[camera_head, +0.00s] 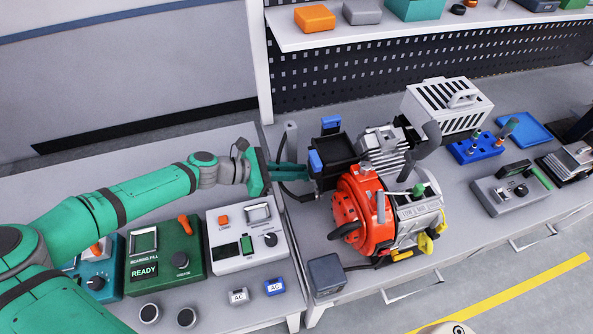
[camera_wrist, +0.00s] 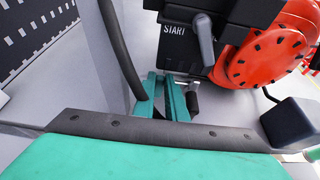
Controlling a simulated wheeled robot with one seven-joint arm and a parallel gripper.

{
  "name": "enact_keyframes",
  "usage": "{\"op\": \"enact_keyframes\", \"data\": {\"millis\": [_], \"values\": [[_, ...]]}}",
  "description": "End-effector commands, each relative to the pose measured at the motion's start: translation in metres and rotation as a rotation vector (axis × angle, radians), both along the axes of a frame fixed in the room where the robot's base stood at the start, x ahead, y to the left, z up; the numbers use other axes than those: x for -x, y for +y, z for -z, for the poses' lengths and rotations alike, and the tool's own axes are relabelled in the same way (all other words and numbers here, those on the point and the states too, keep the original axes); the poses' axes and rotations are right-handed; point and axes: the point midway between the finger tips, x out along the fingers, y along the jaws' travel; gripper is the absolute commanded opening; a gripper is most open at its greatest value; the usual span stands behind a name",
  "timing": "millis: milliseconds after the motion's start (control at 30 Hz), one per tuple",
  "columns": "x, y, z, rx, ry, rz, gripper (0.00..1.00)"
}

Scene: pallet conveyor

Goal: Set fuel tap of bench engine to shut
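The bench engine (camera_head: 362,211), with a red round housing and black and grey parts, stands on the grey bench in the head view. Its red housing (camera_wrist: 268,52) also shows in the wrist view. There, a grey lever (camera_wrist: 204,40) hangs beside the word START on a black box. A small dark handle with a pale stem (camera_wrist: 193,98) sits lower, just right of my fingers; I cannot tell whether it is the fuel tap. My gripper (camera_wrist: 163,84) has green fingers a narrow gap apart, with nothing seen between them. In the head view my gripper (camera_head: 292,171) is at the engine's left side.
A dark hose (camera_wrist: 122,55) runs close to my fingers on the left. A dark grey box (camera_head: 326,275) stands before the engine. A white control box (camera_head: 246,236) and a green one (camera_head: 165,252) lie below my arm. A slotted grey case (camera_head: 446,105) stands behind the engine.

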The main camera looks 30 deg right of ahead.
Motion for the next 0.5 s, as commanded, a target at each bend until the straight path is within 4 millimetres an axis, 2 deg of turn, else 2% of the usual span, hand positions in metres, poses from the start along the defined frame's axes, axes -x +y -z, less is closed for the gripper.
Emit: {"op": "enact_keyframes", "data": {"millis": [167,500], "values": [[-0.004,0.0,0.0,-0.008,0.039,-0.003,0.0],[-0.014,-0.001,0.001,-0.055,0.227,-0.007,0.0]]}}
